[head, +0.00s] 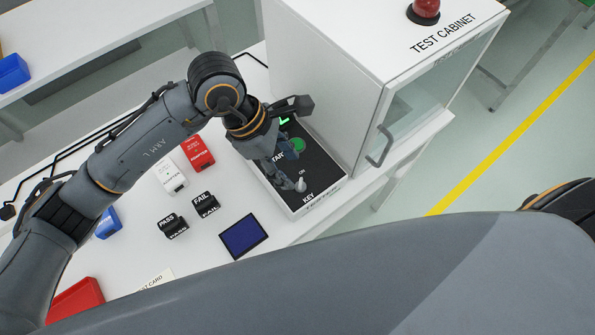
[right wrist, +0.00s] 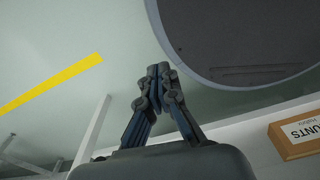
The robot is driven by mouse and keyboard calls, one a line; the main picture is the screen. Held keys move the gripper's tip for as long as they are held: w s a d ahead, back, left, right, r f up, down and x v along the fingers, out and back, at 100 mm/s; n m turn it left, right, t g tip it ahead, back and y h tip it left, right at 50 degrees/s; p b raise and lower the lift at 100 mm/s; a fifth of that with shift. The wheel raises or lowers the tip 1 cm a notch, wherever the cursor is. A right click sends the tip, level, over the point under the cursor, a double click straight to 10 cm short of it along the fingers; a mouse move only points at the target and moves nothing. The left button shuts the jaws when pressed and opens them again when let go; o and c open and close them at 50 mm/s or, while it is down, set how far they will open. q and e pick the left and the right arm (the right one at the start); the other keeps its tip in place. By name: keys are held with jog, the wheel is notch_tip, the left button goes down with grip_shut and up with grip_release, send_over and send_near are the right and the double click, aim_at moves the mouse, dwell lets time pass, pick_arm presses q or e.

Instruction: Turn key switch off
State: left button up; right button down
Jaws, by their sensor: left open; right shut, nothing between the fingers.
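The key switch (head: 301,186) is a small grey knob near the front end of a black control panel (head: 321,171), beside the labels KEY and ON. Its exact turn angle is too small to tell. My left gripper (head: 296,143) is open above the panel, with its fingers spread. One finger reaches down close to the key switch; I cannot tell whether it touches. The other points toward the cabinet. The gripper hides part of the panel and its START label. My right gripper (right wrist: 159,71) is shut and empty, away from the panel, in the right wrist view.
A green button (head: 298,145) is on the panel. PASS (head: 172,226) and FAIL (head: 205,204) blocks and a blue-black pad (head: 243,236) lie left.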

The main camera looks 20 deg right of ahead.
aim_at(300, 181)
pick_arm(q)
jog(key=x, duration=0.4)
jog(key=shift+d+f+p, duration=0.1)
jog(key=shift+f+p, duration=0.15)
jog(key=shift+p, duration=0.15)
jog(key=shift+x, duration=0.75)
pick_arm(e)
jog(key=shift+w+r, duration=0.5)
jog(key=shift+r, duration=0.15)
pick_arm(q)
jog(key=shift+c, duration=0.4)
grip_shut()
